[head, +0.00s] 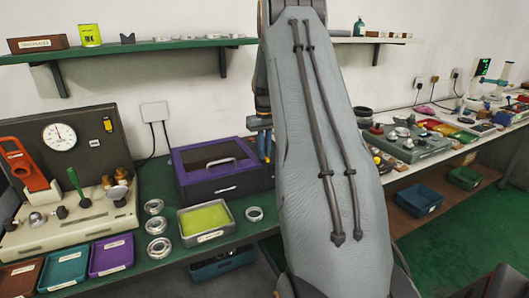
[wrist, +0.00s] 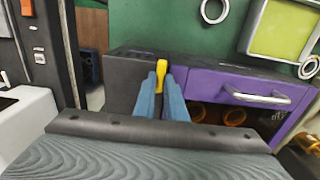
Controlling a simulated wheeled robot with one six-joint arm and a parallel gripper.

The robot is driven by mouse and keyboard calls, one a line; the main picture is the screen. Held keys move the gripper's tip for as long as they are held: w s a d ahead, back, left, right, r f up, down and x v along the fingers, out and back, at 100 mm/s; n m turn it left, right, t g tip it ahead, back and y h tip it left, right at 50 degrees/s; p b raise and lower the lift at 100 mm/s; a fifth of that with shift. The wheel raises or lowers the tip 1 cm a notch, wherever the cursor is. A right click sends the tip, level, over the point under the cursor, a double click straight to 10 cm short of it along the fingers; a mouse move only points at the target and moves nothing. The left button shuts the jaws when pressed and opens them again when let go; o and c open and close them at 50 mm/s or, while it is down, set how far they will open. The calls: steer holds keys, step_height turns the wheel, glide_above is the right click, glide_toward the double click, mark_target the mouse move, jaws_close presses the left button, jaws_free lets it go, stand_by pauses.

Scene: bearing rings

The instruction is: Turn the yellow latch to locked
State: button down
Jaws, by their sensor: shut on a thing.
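The yellow latch (wrist: 160,72) shows in the wrist view on the side of the dark box with a purple front (wrist: 222,84). My gripper (wrist: 164,88) has its two blue fingers on either side of the latch and is shut on it. The latch's lower part lies between the fingers, and it points up and down in this picture. In the head view my gripper (head: 264,147) is at the right end of the purple-lidded box (head: 184,161).
The box has a silver handle (wrist: 256,96), and orange-brown rings (wrist: 205,112) show through its window. A tray with a yellow-green pad (head: 205,236) and several metal rings stand in front of it. A gauge panel (head: 60,137) is at the left.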

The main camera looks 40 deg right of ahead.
steer(key=shift+m, duration=0.3)
steer(key=m+b, duration=0.1)
steer(key=m, duration=0.2)
steer(key=shift+w+a+m, duration=0.1)
steer(key=shift+a+m, duration=0.05)
steer(key=shift+m, duration=0.25)
steer(key=m+b, duration=0.1)
steer(key=m, duration=0.3)
steer(key=shift+w+a+m, duration=0.1)
steer(key=shift+m, duration=0.2)
steer(key=m, duration=0.4)
steer(key=shift+w+r+b, duration=0.1)
steer(key=shift+w+b, duration=0.1)
steer(key=shift+b, duration=0.2)
steer(key=m, duration=0.4)
steer(key=shift+w+m+b, duration=0.15)
steer(key=shift+m+b, duration=0.15)
steer(key=shift+b, duration=0.05)
steer(key=c, duration=1.8)
jaws_free()
steer(key=shift+r, duration=0.1)
